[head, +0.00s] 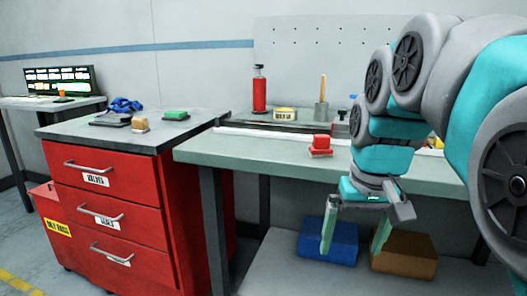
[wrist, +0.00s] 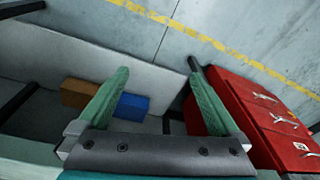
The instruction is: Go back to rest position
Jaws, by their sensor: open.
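My gripper (head: 354,240) hangs at the end of my teal and grey arm, in front of the workbench's front edge in the head view. Its two green fingers point down and stand wide apart with nothing between them. In the wrist view my gripper (wrist: 155,95) is also open and empty. Behind and below the fingers, a blue box (head: 328,243) and a brown box (head: 404,254) rest on the lower shelf (head: 290,278). The wrist view also shows the blue box (wrist: 132,107) and the brown box (wrist: 78,92) beyond the fingers.
The workbench (head: 260,152) carries a red block (head: 320,145), a red bottle (head: 259,90), a tape roll (head: 285,114) and a cup (head: 321,111). A red drawer cabinet (head: 105,185) stands to its left, with a green block (head: 175,114) on top.

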